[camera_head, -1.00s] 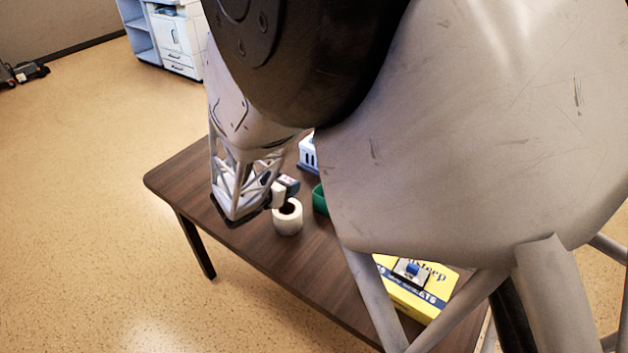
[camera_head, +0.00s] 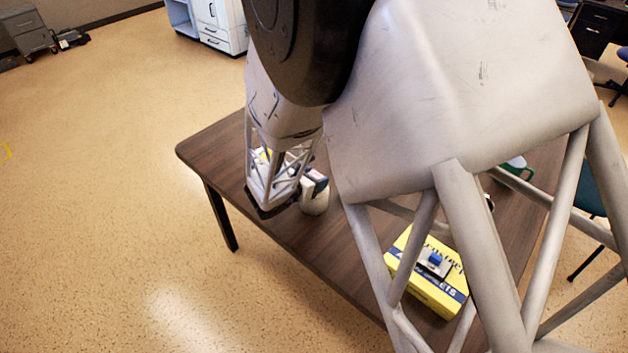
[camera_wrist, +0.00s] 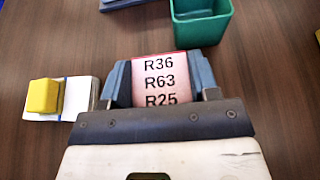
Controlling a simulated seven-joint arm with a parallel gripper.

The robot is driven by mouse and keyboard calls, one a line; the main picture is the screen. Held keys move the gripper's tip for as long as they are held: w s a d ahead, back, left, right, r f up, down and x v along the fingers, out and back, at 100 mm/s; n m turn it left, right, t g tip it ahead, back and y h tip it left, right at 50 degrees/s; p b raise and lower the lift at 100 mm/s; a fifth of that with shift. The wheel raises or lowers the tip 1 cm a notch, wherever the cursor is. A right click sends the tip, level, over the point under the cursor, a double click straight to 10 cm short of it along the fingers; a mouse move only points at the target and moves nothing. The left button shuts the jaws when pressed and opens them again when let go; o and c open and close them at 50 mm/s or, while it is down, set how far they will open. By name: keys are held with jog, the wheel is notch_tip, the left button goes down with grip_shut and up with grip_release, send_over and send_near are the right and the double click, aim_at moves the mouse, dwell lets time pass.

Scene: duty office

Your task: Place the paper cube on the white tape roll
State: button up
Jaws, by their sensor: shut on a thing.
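My gripper (camera_wrist: 160,88) is shut on the paper cube (camera_wrist: 158,72), whose pink-white face shows printed codes in the wrist view. A dark finger presses each side of it. In the head view my gripper is over the far left part of the table, at the white tape roll (camera_head: 316,203). The roll stands upright on the table, its upper part covered by the gripper. Whether the cube touches the roll cannot be told. The roll cannot be made out in the wrist view, where the cube and gripper block the area below.
A white pad (camera_wrist: 77,98) with a yellow block (camera_wrist: 42,96) on it lies left of the gripper. A green open container (camera_wrist: 202,28) stands beyond. A yellow box (camera_head: 430,284) with a small blue-topped item lies nearer on the dark table (camera_head: 215,150).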

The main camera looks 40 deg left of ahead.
jog(key=shift+f, duration=0.45)
jog(key=shift+f, duration=0.15)
jog(key=o, duration=0.9)
jog(key=shift+v, duration=6.05)
jog(key=shift+w, duration=0.1)
